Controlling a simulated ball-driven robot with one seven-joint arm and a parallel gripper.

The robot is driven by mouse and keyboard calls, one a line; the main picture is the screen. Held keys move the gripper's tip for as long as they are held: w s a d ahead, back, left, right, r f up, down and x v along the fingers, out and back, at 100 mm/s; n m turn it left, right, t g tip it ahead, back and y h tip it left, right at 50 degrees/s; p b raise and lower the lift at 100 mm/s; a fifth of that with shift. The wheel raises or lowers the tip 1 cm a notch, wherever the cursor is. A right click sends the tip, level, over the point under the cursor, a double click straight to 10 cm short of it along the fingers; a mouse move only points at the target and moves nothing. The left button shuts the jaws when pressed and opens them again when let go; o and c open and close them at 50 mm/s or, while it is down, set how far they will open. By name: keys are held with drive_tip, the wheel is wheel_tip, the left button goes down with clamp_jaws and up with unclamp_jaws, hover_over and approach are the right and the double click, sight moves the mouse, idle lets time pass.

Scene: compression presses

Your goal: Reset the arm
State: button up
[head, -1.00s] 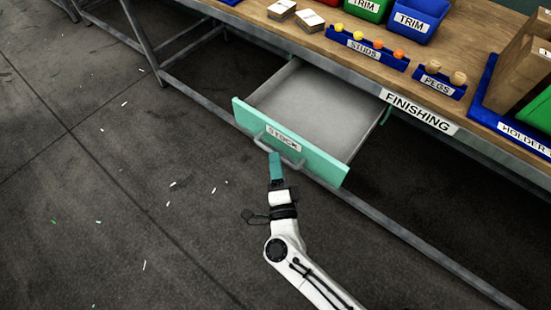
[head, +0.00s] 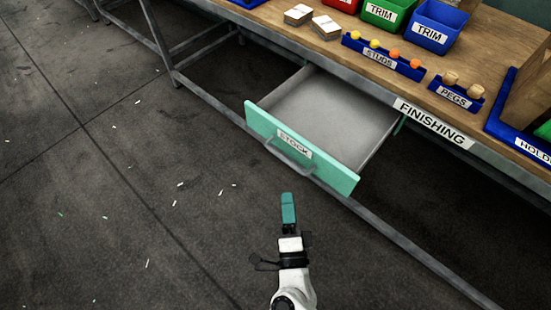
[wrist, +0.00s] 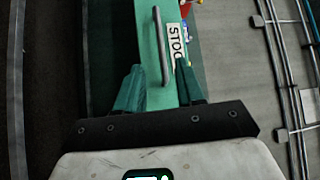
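My gripper (head: 288,200) has teal fingers and sits in front of the open drawer in the head view, clear of its handle. In the wrist view the two fingers of my gripper (wrist: 159,67) are spread apart with nothing held between them. The drawer's handle (wrist: 161,46) shows beyond the fingertips there. The teal drawer front (head: 330,174), labelled STOCK, stands pulled out from under the bench. The drawer's grey inside (head: 325,107) looks empty where it shows. My white arm reaches in from the bottom edge of the head view.
The wooden bench top (head: 305,43) carries a blue STUDS rack (head: 382,57), a PEGS rack (head: 456,93), TRIM bins (head: 437,27) and a blue HOLDER tray (head: 520,140). A metal rail (head: 420,255) runs low under the bench. The floor (head: 130,200) at left is open, with small scraps.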

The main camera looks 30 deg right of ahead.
drive_tip(key=w+a+r+n+y+p, duration=0.2)
drive_tip(key=w+a+r+n+y, duration=0.25)
drive_tip(key=n+y, duration=0.55)
drive_tip(key=s+d+f+n+g+h+p, duration=0.1)
drive_tip(key=s+d+n+g+h+p, duration=0.1)
drive_tip(key=s+d+n+g, duration=0.8)
drive_tip(key=s+d+g+p, duration=0.1)
drive_tip(key=s+d+g, duration=0.4)
drive_tip(key=s+g, duration=0.2)
drive_tip(key=shift+s+d+f+n, duration=0.15)
drive_tip(key=shift+s+d+n, duration=0.2)
drive_tip(key=shift+s, duration=0.8)
